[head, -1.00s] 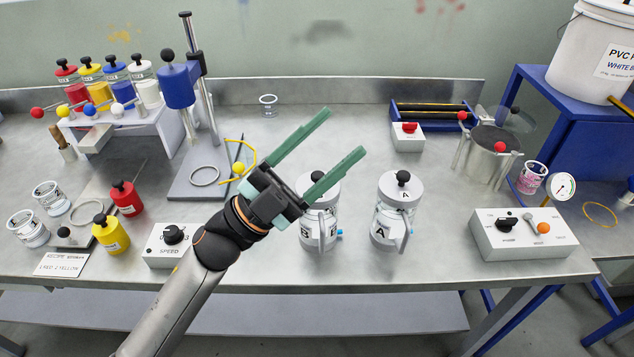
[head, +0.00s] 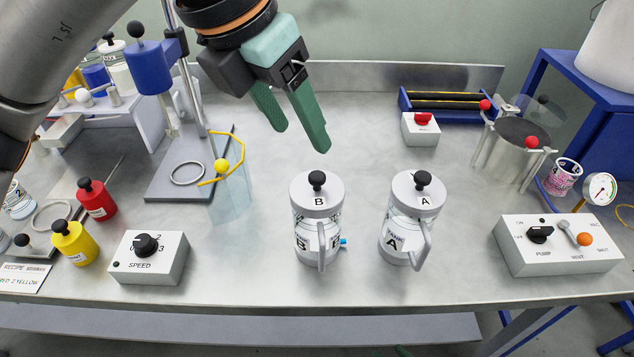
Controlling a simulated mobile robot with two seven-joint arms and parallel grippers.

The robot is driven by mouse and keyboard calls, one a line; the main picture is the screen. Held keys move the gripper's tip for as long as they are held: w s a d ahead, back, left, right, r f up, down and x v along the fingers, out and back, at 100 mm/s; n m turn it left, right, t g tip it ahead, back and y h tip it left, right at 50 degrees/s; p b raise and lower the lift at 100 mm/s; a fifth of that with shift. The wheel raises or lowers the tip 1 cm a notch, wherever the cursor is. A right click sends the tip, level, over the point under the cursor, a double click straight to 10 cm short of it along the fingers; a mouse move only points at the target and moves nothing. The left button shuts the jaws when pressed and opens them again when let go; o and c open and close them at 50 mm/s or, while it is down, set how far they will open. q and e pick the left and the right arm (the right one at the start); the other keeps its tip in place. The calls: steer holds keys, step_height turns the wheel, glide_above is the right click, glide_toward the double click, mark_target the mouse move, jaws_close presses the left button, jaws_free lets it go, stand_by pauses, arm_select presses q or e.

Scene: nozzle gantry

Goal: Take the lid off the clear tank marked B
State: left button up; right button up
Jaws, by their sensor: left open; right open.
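Tank B (head: 302,243) stands upright on the steel bench, with a handle on its front and a small blue fitting at its right side. Its grey lid (head: 301,203), marked B, is seated on top and carries a black ball knob (head: 317,178). Tank A (head: 396,240) stands to its right with a similar lid. My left gripper (head: 302,140) is open and empty. Its green fingers point down, above and behind tank B in the picture, apart from the knob. My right gripper is not in view.
Left of tank B stand a clear vessel (head: 232,197) with a yellow frame, the SPEED box (head: 150,259), and red (head: 96,200) and yellow (head: 74,243) knobbed containers. A pump control box (head: 557,246) is at right.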

mark_target(317, 175)
arm_select(q)
steer(key=shift+t, duration=0.3)
steer(key=x, duration=0.8)
steer(key=a+x, duration=0.1)
steer(key=x, duration=0.3)
steer(key=shift+w+a+p, duration=0.1)
steer(key=shift+w+p, duration=0.15)
steer(key=shift+p, duration=0.05)
jaws_close()
